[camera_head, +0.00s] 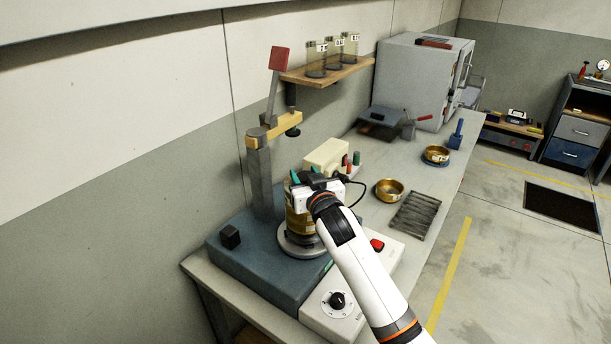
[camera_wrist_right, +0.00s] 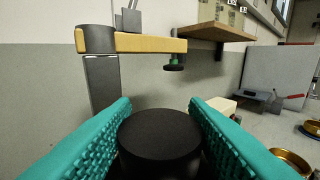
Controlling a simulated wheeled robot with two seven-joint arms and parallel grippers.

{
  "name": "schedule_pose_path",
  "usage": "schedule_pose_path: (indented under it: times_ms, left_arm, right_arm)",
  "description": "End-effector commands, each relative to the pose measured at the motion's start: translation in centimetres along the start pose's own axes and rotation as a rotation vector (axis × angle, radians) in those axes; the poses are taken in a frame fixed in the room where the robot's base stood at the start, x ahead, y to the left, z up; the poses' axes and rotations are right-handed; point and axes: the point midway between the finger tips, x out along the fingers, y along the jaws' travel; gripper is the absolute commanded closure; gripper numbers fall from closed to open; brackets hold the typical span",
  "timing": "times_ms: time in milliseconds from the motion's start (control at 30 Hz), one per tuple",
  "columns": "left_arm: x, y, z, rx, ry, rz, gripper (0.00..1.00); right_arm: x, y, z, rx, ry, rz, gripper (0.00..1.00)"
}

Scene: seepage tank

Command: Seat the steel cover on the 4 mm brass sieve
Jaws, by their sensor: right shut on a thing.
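A stack of brass sieves (camera_head: 299,226) stands on the round plate of the blue shaker. I cannot read which one is 4 mm. My right gripper (camera_head: 304,179) is at the top of this stack, with its teal fingers pointing away from the arm. In the right wrist view the fingers are shut on a dark round knob (camera_wrist_right: 158,136), which looks like the cover's handle. The steel cover's plate is hidden by the hand, so I cannot tell whether it touches the sieve. My left gripper is not in view.
The shaker's post and yellow clamp arm (camera_head: 274,131) rise just behind the stack. A control box (camera_head: 342,305) is in front. Brass pans (camera_head: 389,190) and (camera_head: 437,154), a dark grid (camera_head: 415,216) and a cream box (camera_head: 327,157) are on the bench.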

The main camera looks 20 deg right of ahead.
Motion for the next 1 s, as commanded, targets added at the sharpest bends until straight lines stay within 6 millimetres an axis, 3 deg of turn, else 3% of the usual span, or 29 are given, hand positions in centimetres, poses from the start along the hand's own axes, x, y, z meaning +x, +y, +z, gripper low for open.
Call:
schedule_pose_path:
  times_ms: [133, 167, 300, 667, 767, 1000]
  left_arm:
    - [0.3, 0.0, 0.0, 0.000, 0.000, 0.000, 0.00]
    - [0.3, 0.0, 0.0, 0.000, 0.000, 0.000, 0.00]
    - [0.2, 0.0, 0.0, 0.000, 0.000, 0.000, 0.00]
    - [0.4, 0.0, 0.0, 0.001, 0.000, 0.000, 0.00]
    - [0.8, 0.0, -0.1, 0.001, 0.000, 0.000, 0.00]
    - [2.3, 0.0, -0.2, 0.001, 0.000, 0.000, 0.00]
  right_arm:
    - [0.0, 0.0, -0.4, 0.000, -0.001, 0.000, 0.87]
    - [0.0, 0.0, -0.3, 0.000, -0.002, 0.000, 0.56]
    - [0.0, 0.0, -0.3, 0.000, -0.001, 0.000, 0.34]
    - [-0.4, 0.0, -0.5, 0.000, 0.001, -0.001, 0.34]
    - [-1.4, 0.0, -0.6, 0.000, 0.000, 0.000, 0.34]
    - [-6.2, 0.0, -0.7, 0.001, -0.001, 0.000, 0.34]
